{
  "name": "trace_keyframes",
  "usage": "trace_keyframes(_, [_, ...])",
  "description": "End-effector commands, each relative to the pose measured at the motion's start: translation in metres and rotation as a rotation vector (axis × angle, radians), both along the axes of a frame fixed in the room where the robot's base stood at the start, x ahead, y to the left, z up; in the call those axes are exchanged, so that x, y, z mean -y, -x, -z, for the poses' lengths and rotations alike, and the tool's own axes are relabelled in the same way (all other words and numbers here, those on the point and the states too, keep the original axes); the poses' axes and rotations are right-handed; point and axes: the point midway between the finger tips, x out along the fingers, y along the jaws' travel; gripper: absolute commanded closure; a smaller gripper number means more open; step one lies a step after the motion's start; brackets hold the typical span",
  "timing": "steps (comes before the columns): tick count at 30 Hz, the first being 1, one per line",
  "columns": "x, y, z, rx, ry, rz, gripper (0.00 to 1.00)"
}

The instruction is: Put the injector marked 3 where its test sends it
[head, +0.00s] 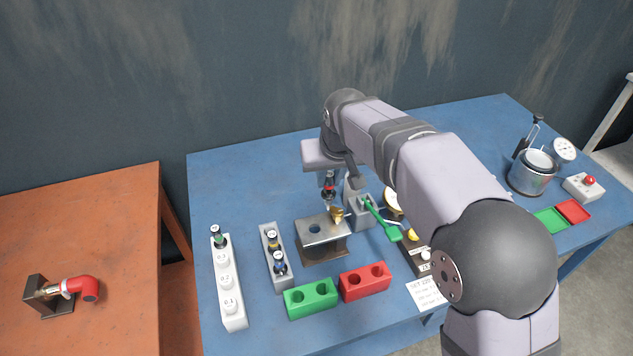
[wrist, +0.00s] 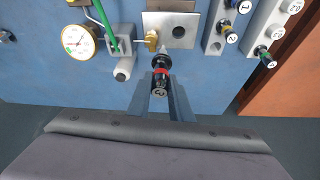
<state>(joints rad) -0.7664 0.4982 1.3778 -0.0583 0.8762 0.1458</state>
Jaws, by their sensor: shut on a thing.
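My gripper (head: 328,176) is shut on an injector with a red band (head: 329,190), held upright above the rear of the test stand. In the wrist view my gripper (wrist: 160,96) holds the same injector (wrist: 160,65); its cap mark looks like a 3. The metal test stand (head: 338,241) has an empty hole in its top plate, and a brass fitting (head: 336,214) sits at its edge. A green two-hole block (head: 312,307) and a red two-hole block (head: 365,292) stand in front, their visible holes empty. The pressure gauge (wrist: 77,42) is partly hidden by my arm in the head view.
A grey rack (head: 276,262) holds two injectors. A white numbered block (head: 228,285) holds a green-banded injector (head: 217,237) at its far end. A green lever (head: 385,220) juts out right of the stand. A printed card (head: 424,293) lies at the front edge.

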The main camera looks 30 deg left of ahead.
Motion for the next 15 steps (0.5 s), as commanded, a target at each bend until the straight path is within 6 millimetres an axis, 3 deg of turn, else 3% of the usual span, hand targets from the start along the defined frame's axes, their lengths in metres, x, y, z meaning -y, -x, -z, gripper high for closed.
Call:
trace_keyframes(1, [0.009, -0.009, -0.012, 0.003, -0.003, 0.022, 1.0])
trace_keyframes(7, [0.052, -0.035, -0.036, 0.001, -0.001, 0.11, 1.0])
trace_keyframes(15, [0.112, -0.024, -0.024, -0.001, 0.002, 0.248, 1.0])
